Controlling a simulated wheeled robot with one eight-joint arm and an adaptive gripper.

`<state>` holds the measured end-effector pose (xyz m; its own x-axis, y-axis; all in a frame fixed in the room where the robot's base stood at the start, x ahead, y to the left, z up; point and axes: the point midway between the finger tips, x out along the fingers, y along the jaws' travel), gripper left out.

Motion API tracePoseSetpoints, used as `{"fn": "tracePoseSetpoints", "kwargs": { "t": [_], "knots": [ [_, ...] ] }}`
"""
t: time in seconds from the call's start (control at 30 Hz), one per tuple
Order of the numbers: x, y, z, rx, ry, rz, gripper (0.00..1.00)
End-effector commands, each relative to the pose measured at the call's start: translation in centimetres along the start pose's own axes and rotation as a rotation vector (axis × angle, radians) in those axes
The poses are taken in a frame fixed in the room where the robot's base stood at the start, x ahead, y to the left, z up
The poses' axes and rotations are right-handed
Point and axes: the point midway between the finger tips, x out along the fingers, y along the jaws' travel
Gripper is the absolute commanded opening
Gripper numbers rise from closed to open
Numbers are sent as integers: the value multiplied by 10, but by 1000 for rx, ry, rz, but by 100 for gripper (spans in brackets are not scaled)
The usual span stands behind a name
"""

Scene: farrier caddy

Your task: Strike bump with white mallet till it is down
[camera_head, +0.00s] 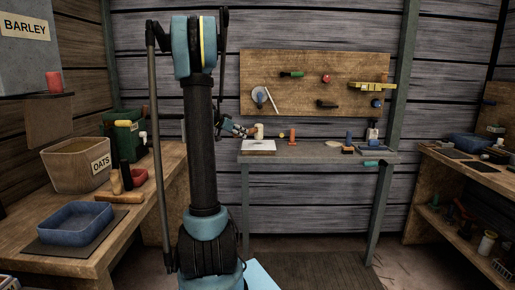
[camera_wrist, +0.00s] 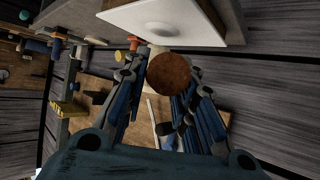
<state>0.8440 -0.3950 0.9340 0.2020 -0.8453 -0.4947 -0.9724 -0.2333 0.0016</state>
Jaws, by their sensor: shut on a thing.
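My gripper (camera_head: 241,130) is shut on the white mallet (camera_head: 259,131) at the back bench. The mallet's pale head is held just above a white plate (camera_head: 258,149). In the wrist view, the mallet's round brown handle end (camera_wrist: 168,74) sits between the fingers of my gripper (camera_wrist: 166,86) and hides most of the mallet. The white plate (camera_wrist: 205,25) shows at the top of the wrist view, with a small round bump (camera_wrist: 158,29) on its face. In the head view I cannot make out the bump. A gap appears between mallet and plate, but its size is unclear.
The bench (camera_head: 310,156) also holds an orange peg (camera_head: 292,135), a blue item (camera_head: 348,139) and small blocks further right. A pegboard (camera_head: 315,70) with tools hangs behind. Side benches stand left and right; the floor between is clear.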

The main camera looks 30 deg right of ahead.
Motion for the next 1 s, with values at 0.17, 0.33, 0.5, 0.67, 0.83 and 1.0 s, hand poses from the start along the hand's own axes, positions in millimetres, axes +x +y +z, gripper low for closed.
{"fn": "tracePoseSetpoints", "kwargs": {
  "t": [0.17, 0.33, 0.5, 0.67, 0.83, 1.0],
  "knots": [
    [14, 0, 25, -1, 1, 0, 0],
    [9, 0, 15, 0, 1, 0, 0],
    [-2, 1, -2, 0, 1, 0, 0],
    [-9, 0, -16, 0, 1, 0, 0],
    [-11, 0, -20, 0, 1, 0, 0],
    [-11, 0, -20, 0, 1, 0, 0]
  ]
}}
